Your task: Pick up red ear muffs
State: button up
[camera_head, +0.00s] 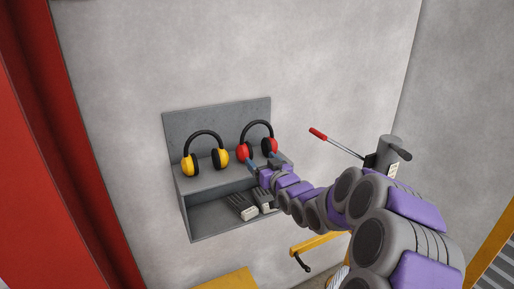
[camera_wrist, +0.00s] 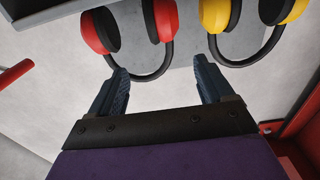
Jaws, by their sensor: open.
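The red ear muffs (camera_head: 243,151) have red cups and a black headband. They stand on top of a grey wall shelf, right of the yellow pair. In the wrist view the red ear muffs (camera_wrist: 165,20) are upside down at the top, with the headband loop reaching down between my fingers. My gripper (camera_head: 262,164) is open in front of the red ear muffs in the head view, its blue fingers apart. In the wrist view my gripper (camera_wrist: 160,80) has its left fingertip close to the headband; I cannot tell whether it touches.
Yellow ear muffs (camera_head: 189,164) stand left of the red ones on the grey shelf (camera_head: 206,182). Gloves (camera_head: 240,206) lie in the lower compartment. A lever with a red handle (camera_head: 318,134) sticks out at the right. A red post (camera_head: 45,120) stands at the left.

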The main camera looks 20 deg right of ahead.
aim_at(240, 144)
jog(key=w+a, duration=0.1)
jog(key=w, duration=0.1)
jog(key=w+a, duration=0.1)
jog(key=w, duration=0.2)
jog(key=w+a, duration=0.1)
jog(key=w, duration=0.2)
jog(key=shift+a+r, duration=0.1)
jog(key=shift+a, duration=0.05)
jog(key=w+d, duration=0.1)
jog(key=d, duration=0.1)
jog(key=w+d, duration=0.1)
jog(key=w, duration=0.1)
jog(key=shift+d+f+p, duration=0.35)
jog(key=shift+w+a, duration=1.1)
jog(key=shift+w, duration=0.1)
jog(key=shift+s+a+r, duration=0.1)
jog(key=shift+a+r, duration=0.05)
jog(key=shift+a, duration=0.3)
jog(key=shift+d, duration=1.25)
jog(key=c, duration=0.7)
jog(key=shift+a+f, duration=0.2)
jog(key=shift+a, duration=0.15)
jog(key=shift+c, duration=1.4)
jog(key=shift+a+r, duration=0.1)
jog(key=shift+a, duration=0.5)
jog(key=shift+c, duration=1)
